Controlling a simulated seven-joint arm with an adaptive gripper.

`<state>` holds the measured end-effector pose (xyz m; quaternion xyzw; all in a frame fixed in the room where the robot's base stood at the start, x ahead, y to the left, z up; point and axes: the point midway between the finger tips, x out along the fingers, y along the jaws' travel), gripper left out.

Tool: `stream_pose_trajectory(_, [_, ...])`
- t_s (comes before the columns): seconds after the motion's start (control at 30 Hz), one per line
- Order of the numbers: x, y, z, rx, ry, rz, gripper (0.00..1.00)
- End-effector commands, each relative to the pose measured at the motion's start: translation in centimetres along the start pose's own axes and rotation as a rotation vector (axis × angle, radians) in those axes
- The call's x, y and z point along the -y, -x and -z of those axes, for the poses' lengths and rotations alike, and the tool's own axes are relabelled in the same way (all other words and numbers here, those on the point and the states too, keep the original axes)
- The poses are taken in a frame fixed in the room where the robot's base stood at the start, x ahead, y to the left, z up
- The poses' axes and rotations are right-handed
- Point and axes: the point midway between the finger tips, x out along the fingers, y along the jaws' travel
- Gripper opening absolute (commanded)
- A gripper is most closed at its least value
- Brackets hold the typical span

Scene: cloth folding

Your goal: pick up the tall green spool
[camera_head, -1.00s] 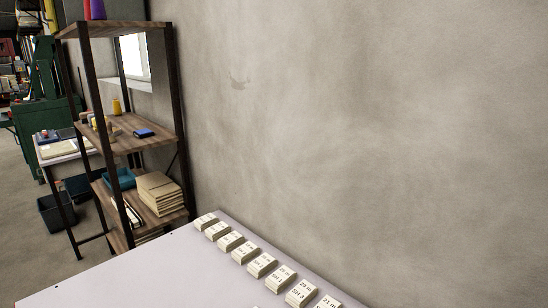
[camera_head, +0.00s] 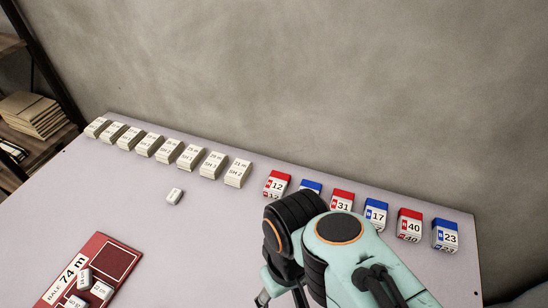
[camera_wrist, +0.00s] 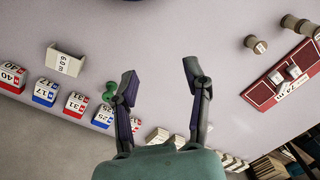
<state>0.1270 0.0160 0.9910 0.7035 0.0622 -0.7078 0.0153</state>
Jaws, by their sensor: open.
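A small green thing (camera_wrist: 108,92), apparently a spool, stands on the table in the wrist view, just left of my gripper's left finger, which partly hides it. I cannot tell its height. It does not show in the head view, where my arm covers part of the table. My gripper (camera_wrist: 163,78) is open in the wrist view, with only bare table between its fingers. The green thing lies outside the fingers.
Red and blue numbered blocks (camera_head: 409,224) and white labelled blocks (camera_head: 190,157) line the table's wall edge. A red board (camera_head: 112,262) with white tags lies front left. A white "60 m" holder (camera_wrist: 66,60) and brownish spools (camera_wrist: 289,21) stand on the table (camera_head: 140,200).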

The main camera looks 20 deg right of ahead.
Motion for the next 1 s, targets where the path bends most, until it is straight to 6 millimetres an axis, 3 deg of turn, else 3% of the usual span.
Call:
stream_pose_trajectory(0.13, [-0.1,0.4,2.0,-0.097,0.026,-0.006,0.48])
stream_pose_trajectory(0.23, [-0.8,2.1,6.7,-0.255,0.041,-0.027,0.48])
stream_pose_trajectory(0.37, [-3.4,2.1,12.3,-0.329,-0.004,-0.058,0.48])
stream_pose_trajectory(0.47, [-6.3,0.6,15.8,-0.338,-0.058,-0.083,0.48])
stream_pose_trajectory(0.6, [-11.7,-3.8,19.2,-0.29,-0.161,-0.113,0.48])
stream_pose_trajectory(0.7, [-15.1,-8.0,19.5,-0.215,-0.239,-0.115,0.48])
stream_pose_trajectory(0.8, [-17.2,-11.8,18.1,-0.121,-0.304,-0.098,0.48])
stream_pose_trajectory(0.9, [-18.1,-14.4,16.5,-0.049,-0.347,-0.077,0.48])
stream_pose_trajectory(1.0, [-18.5,-15.8,15.5,-0.013,-0.373,-0.065,0.48])
